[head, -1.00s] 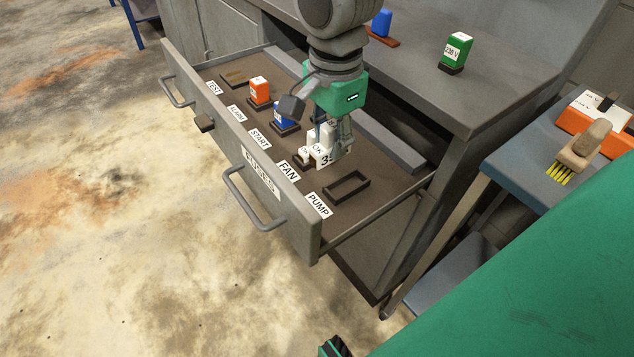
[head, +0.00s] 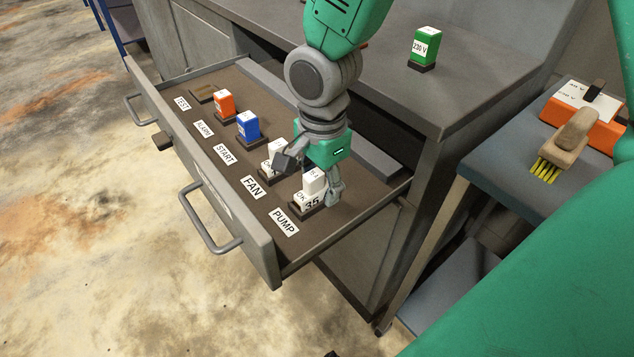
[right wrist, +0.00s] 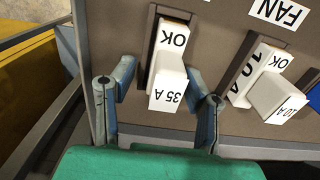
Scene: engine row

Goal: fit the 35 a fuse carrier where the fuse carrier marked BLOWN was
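The white 35 A fuse carrier (head: 313,186), marked OK, stands upright in the dark PUMP socket of the open drawer. In the right wrist view the carrier (right wrist: 169,82) shows its OK and 35 A labels, with the dark socket rim (right wrist: 153,28) beside its base. My right gripper (right wrist: 163,88) is open, with one finger on each side of the carrier and gaps visible between fingers and carrier. In the head view my right gripper (head: 312,172) hides part of it. No carrier marked BLOWN shows. My left gripper is not in view.
Close by stands the white 10 A carrier (right wrist: 272,85) at FAN. Blue (head: 247,126) and orange (head: 224,104) carriers stand farther along the drawer; the TEST place looks empty. A brush (head: 568,140) and an orange meter (head: 582,112) lie on the side table.

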